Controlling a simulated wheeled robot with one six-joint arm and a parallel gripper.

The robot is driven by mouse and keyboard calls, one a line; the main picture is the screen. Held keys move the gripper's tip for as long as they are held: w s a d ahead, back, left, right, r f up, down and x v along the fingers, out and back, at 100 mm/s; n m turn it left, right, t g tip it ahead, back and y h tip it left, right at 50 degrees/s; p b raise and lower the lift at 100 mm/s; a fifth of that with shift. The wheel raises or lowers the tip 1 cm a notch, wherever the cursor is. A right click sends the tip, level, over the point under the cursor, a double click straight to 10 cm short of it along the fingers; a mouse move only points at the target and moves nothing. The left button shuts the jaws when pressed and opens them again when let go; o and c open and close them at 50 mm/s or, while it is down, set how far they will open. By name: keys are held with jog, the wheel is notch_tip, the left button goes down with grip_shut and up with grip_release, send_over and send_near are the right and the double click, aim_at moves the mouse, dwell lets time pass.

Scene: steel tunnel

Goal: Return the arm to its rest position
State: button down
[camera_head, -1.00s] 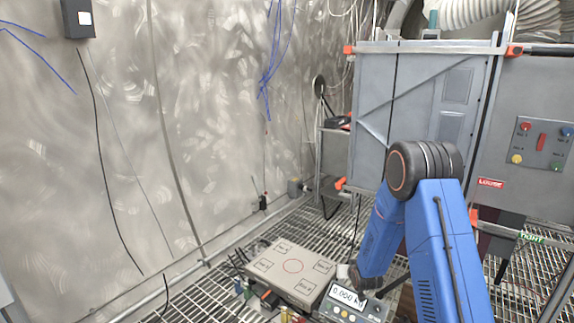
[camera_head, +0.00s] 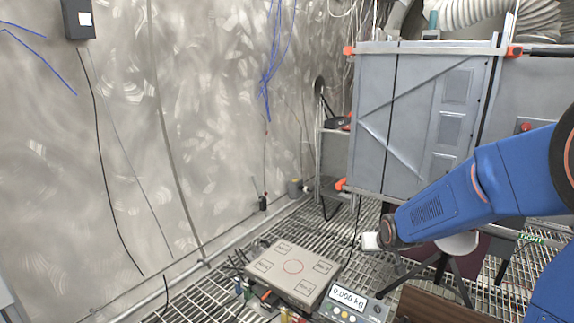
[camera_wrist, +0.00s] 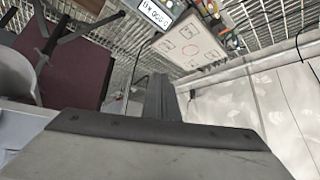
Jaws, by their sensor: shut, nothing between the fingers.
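My blue arm (camera_head: 470,190) reaches in from the right edge of the head view and stretches left, its wrist end above the grating to the right of the scale. My gripper (camera_wrist: 162,88) shows in the wrist view with its dark fingers together and nothing between them. In the head view I cannot make out the fingers. The arm touches nothing that I can see.
A scale platform (camera_head: 268,264) with a red circle sits on the grating; its display (camera_head: 348,297) reads 0.000 kg. A grey cabinet (camera_head: 415,120) stands behind the arm. A round-seated stool (camera_head: 459,244) is below it. The left wall (camera_head: 120,140) carries loose cables.

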jog(key=s+r+g, duration=0.1)
jog(key=s+r, duration=0.2)
jog(key=s, duration=0.9)
jog(key=s+d+r+g, duration=0.1)
jog(key=s+r, duration=0.2)
jog(key=s, duration=0.9)
jog(key=s+r+g, duration=0.1)
jog(key=s+r, duration=0.2)
jog(key=s, duration=1)
jog(key=shift+d+r, duration=0.3)
